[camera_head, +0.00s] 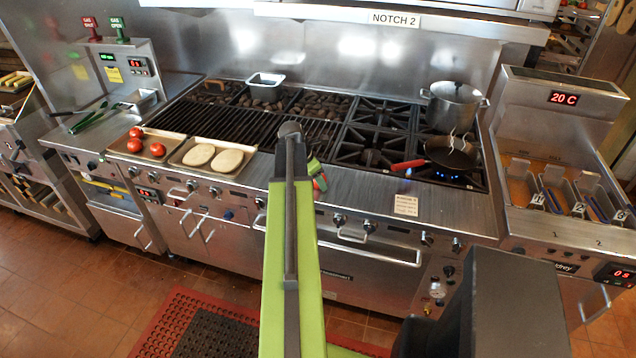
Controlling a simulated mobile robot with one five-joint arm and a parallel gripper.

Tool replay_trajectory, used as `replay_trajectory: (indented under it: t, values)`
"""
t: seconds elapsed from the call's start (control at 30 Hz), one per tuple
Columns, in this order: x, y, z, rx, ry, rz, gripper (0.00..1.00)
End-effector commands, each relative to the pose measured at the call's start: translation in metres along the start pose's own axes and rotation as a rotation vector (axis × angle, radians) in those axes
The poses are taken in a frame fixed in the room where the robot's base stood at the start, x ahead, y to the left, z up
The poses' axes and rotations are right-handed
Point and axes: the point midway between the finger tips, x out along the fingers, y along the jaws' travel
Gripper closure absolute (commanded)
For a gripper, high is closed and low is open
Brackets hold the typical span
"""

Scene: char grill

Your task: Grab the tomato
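Three red tomatoes sit on a metal tray (118,146) on the left part of the counter in front of the grill. One tomato (136,132) is at the back, another tomato (134,146) is in front of it, and a third tomato (157,149) is to the right. My green arm rises through the middle of the view, well to the right of the tomatoes. Small green and red parts (317,175) show beside its upper end and seem to be my gripper, mostly hidden behind the arm. Its fingers cannot be made out.
A second tray (178,160) with two pale flat patties (227,160) lies right of the tomato tray. A pan (450,153) with a red handle sits over a blue flame, with a pot (453,106) behind it. Fryer baskets (558,190) stand at the right.

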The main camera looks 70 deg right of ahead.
Motion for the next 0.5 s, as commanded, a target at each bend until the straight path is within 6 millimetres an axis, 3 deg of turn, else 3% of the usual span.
replay_trajectory:
  t: [0.03,0.37,0.5]
  values:
    - [-0.0001,0.0000,-0.0001,0.000,0.000,0.000,0.47]
    - [-0.0001,0.0002,-0.0005,0.000,0.000,0.000,0.91]
    - [-0.0002,0.0003,-0.0005,-0.001,0.000,0.000,0.92]
